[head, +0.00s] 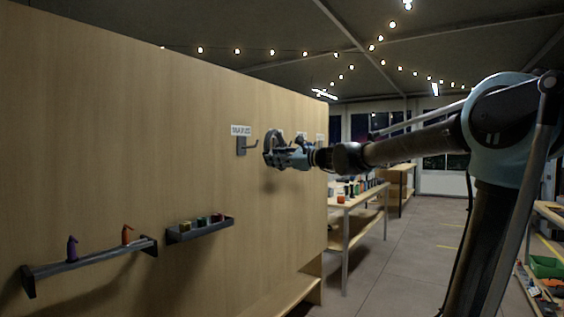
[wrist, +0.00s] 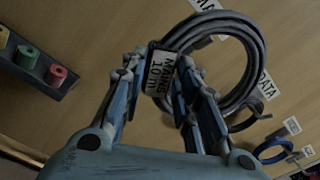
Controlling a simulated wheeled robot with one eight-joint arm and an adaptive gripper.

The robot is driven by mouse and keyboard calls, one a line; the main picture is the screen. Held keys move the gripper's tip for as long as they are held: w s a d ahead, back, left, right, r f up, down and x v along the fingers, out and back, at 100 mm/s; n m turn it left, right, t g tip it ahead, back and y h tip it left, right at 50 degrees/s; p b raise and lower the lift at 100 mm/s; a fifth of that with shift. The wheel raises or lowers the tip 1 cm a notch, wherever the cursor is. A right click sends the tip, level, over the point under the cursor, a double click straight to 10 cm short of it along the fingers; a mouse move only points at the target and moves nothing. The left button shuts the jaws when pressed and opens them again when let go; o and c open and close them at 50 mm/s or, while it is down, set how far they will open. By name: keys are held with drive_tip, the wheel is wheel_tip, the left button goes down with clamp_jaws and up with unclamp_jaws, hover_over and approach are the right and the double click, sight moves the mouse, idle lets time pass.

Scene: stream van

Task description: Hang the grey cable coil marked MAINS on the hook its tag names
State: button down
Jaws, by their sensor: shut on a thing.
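My gripper (head: 277,157) is shut on the grey cable coil (head: 268,139) and holds it up close to the wooden panel. In the wrist view the coil (wrist: 257,50) loops out beyond my fingers (wrist: 165,95). Its white tag (wrist: 160,70) hangs between them and reads MAINS 10M. A wall label starting with MA (wrist: 205,6) is partly cut off at the top edge. A DATA label (wrist: 266,84) shows beside the coil, with a dark hook (wrist: 250,121) near it. I cannot tell whether the coil touches any hook.
A bare hook (head: 246,147) sits under a label at left of my gripper. A blue coil (wrist: 272,151) hangs further along the panel. Two low shelves (head: 90,260) (head: 200,230) hold small items. A table (head: 345,200) stands beyond the panel's end; the aisle floor is clear.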

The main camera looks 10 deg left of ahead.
drive_tip(key=f+x, duration=0.3)
drive_tip(key=x, duration=1.1)
drive_tip(key=shift+a, duration=0.3)
idle(1.2)
drive_tip(key=shift+w, duration=0.1)
drive_tip(key=c, duration=1.2)
unclamp_jaws()
drive_tip(key=shift+o, duration=0.2)
drive_tip(key=v, duration=2)
